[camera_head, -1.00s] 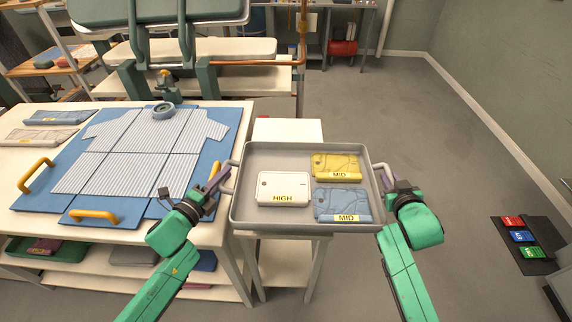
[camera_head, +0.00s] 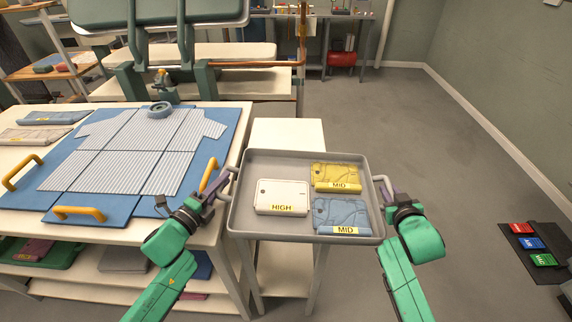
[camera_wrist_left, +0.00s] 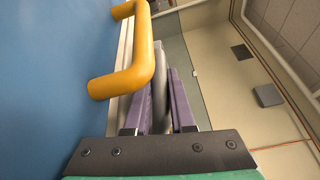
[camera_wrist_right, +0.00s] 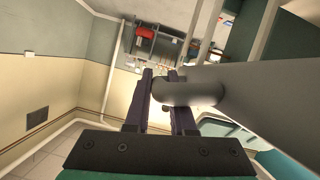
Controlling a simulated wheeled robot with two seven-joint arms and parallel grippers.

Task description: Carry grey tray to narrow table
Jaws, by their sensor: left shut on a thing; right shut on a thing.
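The grey tray (camera_head: 306,239) is in the middle of the head view, above or on a small narrow white table (camera_head: 287,131); I cannot tell if they touch. It holds a white item marked HIGH (camera_head: 282,196), a yellow item marked MID (camera_head: 336,175) and a blue item marked MID (camera_head: 341,214). My left gripper (camera_head: 217,191) is shut on the tray's left handle, a grey bar between its fingers in the left wrist view (camera_wrist_left: 160,90). My right gripper (camera_head: 392,197) is shut on the right handle, which shows in the right wrist view (camera_wrist_right: 190,88).
A large table with a blue board (camera_head: 120,205), a striped shirt (camera_head: 130,150) and yellow handles (camera_head: 80,213) stands close at left. A green press (camera_head: 150,65) is behind. Floor at right is clear except a dark mat (camera_head: 535,265) with coloured blocks.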

